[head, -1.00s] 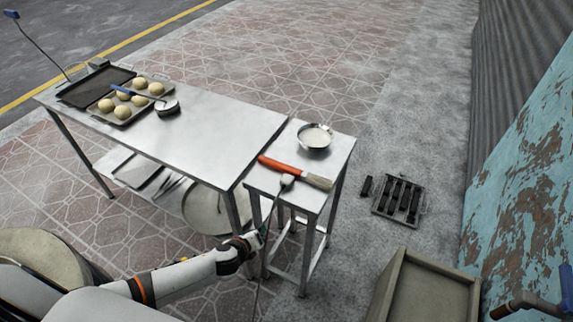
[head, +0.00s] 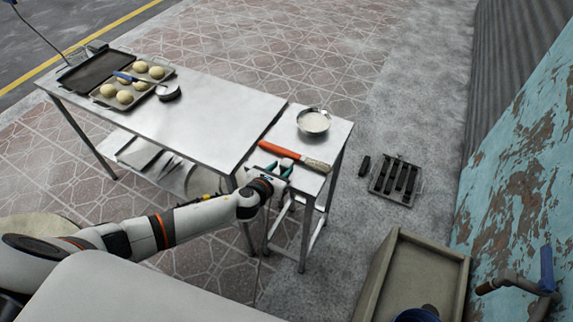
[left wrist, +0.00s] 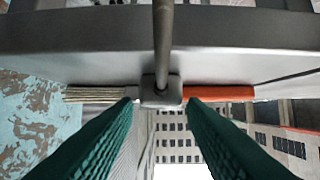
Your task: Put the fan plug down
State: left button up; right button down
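The fan plug (left wrist: 161,90) is a small grey block with a cable. In the left wrist view it sits between the tips of my left gripper (left wrist: 160,101), with a small gap on each side. In the head view my left gripper (head: 279,168) is at the front edge of the small steel table (head: 335,139), its teal fingers apart. It hides the plug there. A brush with an orange handle (head: 282,154) lies on the table just beyond the fingers. It also shows behind the plug in the left wrist view (left wrist: 217,92). My right gripper is not in view.
A metal bowl (head: 313,122) of white contents stands at the back of the small table. The long steel table (head: 205,118) adjoins it, with trays and dough balls (head: 124,97) at its far left. A grate (head: 396,181) lies on the ground at right.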

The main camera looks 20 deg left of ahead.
aim_at(286, 164)
pick_arm(q)
jog(key=x, duration=0.4)
jog(key=shift+w, duration=0.35)
jog(key=shift+s, duration=0.1)
jog(key=shift+c, duration=0.6)
jog(key=c, duration=0.6)
